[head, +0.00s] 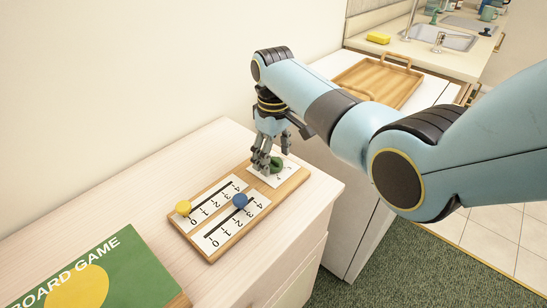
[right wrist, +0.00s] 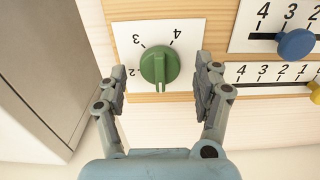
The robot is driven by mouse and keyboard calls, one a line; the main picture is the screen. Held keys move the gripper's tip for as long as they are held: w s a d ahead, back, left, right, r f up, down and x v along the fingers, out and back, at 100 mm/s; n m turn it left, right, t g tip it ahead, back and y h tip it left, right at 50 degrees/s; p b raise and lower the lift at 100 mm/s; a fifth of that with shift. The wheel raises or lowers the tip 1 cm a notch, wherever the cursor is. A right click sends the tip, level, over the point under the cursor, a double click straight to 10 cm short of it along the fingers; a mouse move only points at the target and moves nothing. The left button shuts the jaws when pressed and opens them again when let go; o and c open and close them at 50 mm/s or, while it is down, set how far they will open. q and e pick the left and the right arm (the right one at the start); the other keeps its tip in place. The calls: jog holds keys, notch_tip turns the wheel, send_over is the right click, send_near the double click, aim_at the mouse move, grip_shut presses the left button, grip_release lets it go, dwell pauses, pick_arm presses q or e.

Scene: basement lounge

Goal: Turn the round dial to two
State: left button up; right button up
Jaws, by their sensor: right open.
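The round green dial (right wrist: 160,66) sits on a white number plate (right wrist: 190,32) on the wooden board. Its raised ridge stands about upright in the right wrist view, with a 4 at its upper right, a 3 at its upper left and a 2 at its left. I cannot tell for sure which end points to a number. My right gripper (right wrist: 163,78) is open, one finger on each side of the dial, with gaps visible. In the head view the right gripper (head: 265,160) is over the dial (head: 276,163) and partly hides it. My left gripper is not in view.
The board (head: 210,257) also holds two slider scales with a yellow knob (head: 183,208) and a blue knob (head: 240,201). A green board game box (head: 120,265) lies at the front left. A wooden tray (head: 395,87) and a sink counter stand behind.

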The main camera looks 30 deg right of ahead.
jog(key=shift+f, duration=0.35)
jog(key=c, duration=1.2)
